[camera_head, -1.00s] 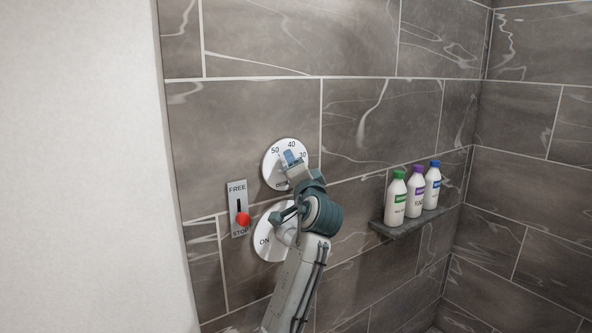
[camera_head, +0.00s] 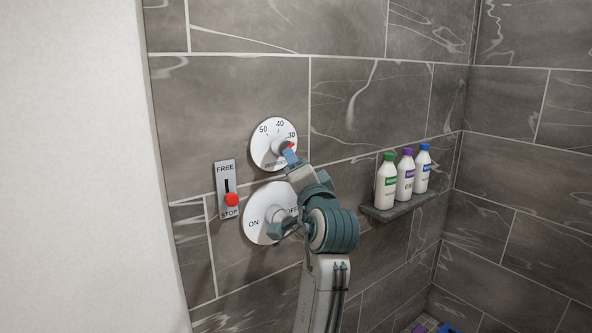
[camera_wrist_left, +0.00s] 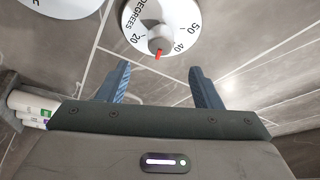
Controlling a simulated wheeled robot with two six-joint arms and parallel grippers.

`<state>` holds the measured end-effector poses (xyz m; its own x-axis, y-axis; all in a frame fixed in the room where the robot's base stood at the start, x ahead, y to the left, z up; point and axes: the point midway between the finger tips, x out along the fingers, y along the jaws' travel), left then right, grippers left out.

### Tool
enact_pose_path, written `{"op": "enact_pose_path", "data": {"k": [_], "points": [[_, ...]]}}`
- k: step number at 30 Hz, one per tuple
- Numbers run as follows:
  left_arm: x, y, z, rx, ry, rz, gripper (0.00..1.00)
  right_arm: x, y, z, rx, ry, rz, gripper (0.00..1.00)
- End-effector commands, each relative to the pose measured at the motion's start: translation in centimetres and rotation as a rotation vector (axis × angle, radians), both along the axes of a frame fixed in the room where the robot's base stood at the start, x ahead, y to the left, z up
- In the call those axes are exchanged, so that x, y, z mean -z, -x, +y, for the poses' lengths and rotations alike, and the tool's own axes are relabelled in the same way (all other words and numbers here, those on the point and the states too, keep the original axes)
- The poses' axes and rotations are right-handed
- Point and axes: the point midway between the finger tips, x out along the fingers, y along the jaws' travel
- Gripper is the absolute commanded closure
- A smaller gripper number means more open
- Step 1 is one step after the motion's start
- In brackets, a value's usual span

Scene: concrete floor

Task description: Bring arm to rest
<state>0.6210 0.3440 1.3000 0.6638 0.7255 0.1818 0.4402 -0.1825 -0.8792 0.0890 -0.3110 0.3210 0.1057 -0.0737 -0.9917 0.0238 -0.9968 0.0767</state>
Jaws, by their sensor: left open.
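My left gripper (camera_head: 291,156) is at the lower right edge of the round white temperature dial (camera_head: 262,152) in the head view. In the left wrist view its two blue fingers (camera_wrist_left: 160,84) are spread with nothing between them. The dial (camera_wrist_left: 137,14) lies beyond the fingertips there, apart from them. Its grey knob has a red pointer (camera_wrist_left: 158,55) between the 20 and 40 marks, near 30 in the head view. My right gripper is in neither view.
Below the dial is a larger white ON/OFF dial (camera_head: 258,207), partly behind my arm. A FREE/STOP plate (camera_head: 226,176) with a red knob is to its left. Several bottles stand on a corner shelf (camera_head: 398,209) at right. Tiled walls surround this; a pale wall edge (camera_head: 80,170) is at left.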

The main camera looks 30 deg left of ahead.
Motion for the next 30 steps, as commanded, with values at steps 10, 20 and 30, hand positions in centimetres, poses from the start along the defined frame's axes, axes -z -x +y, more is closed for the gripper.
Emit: {"op": "enact_pose_path", "data": {"k": [10, 20, 30], "points": [[0.0, 0.0, 0.0, 0.001, 0.000, 0.000, 0.41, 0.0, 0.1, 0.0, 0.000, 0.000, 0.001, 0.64], [11.3, -7.0, -1.9, 0.149, 0.031, 0.154, 0.41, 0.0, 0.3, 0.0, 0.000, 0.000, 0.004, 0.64], [36.9, -11.0, -4.9, 0.366, 0.239, 0.416, 0.41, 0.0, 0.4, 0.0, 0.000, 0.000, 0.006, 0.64]]}}
